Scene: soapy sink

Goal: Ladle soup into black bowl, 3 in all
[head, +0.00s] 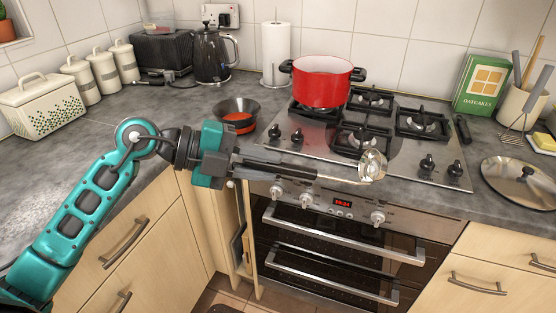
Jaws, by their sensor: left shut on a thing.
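The black bowl (237,116) stands on the grey worktop left of the hob, with orange-red soup in it. A red pot (322,81) with black handles stands on the back left of the hob; its contents are hidden by its wall. My left gripper (233,168) is shut on the ladle (373,166), in front of and below the bowl. The ladle points right, its metal cup over the hob's front edge. Whether the cup holds soup I cannot tell. My right gripper is not in view.
A pot lid (520,182) lies on the worktop right of the hob (455,178). A green oatcakes box (482,85) and a utensil jar (522,108) stand behind it. A kettle (211,55) and paper roll (276,52) stand at the back. The worktop left of the bowl is clear.

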